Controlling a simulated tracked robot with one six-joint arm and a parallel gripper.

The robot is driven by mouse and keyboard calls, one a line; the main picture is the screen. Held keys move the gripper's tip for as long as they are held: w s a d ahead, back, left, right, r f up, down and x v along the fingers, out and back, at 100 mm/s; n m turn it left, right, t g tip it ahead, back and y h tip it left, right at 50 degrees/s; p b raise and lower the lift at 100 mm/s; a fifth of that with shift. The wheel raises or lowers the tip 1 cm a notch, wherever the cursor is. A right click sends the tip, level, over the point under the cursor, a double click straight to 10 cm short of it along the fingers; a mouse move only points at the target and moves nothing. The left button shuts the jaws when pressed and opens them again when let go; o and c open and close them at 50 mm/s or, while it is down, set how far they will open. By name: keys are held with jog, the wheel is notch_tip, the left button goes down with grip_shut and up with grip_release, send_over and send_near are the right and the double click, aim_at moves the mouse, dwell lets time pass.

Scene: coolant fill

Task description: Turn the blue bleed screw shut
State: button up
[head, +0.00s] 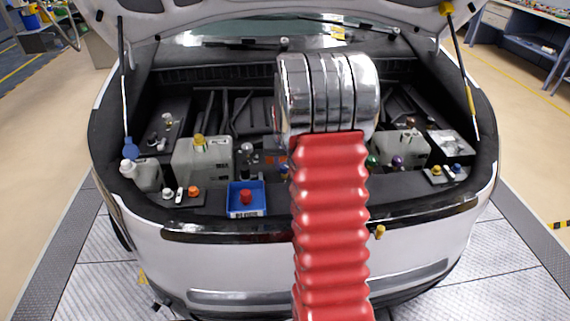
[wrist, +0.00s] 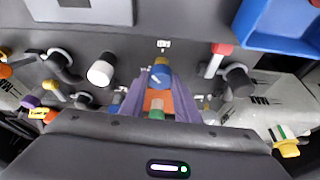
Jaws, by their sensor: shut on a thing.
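In the wrist view, the blue bleed screw (wrist: 161,76) sits at the middle, with a small white label just beyond it. My gripper (wrist: 160,67) has its two purple fingers on either side of the screw, close against it, shut on it. An orange part and a green part show between the fingers, nearer the camera. In the head view, my red bellows arm covers the middle of the engine bay and hides the screw and most of my gripper.
A blue tray (head: 246,211) with a red piece stands left of my arm. Pale reservoirs (head: 204,160) stand on both sides. The raised hood hangs above the bay.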

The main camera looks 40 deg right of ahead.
jog(key=shift+w+a+m+g+h, duration=0.1)
jog(key=shift+m+g+h, duration=0.2)
jog(key=shift+m, duration=0.75)
jog(key=shift+a+m+g+h, duration=0.15)
jog(key=shift+m+g, duration=0.25)
jog(key=shift+m, duration=0.65)
jog(key=shift+w+m+g+h, duration=0.15)
jog(key=shift+m+g+h, duration=0.35)
jog(key=shift+m, duration=1.4)
jog(key=o, duration=1)
jog(key=shift+o, duration=0.2)
jog(key=shift+d, duration=0.1)
jog(key=w+v, duration=0.1)
jog(key=v, duration=1.2)
jog(key=shift+s+r, duration=0.3)
jog(key=shift+r, duration=0.1)
jog(key=shift+s, duration=0.15)
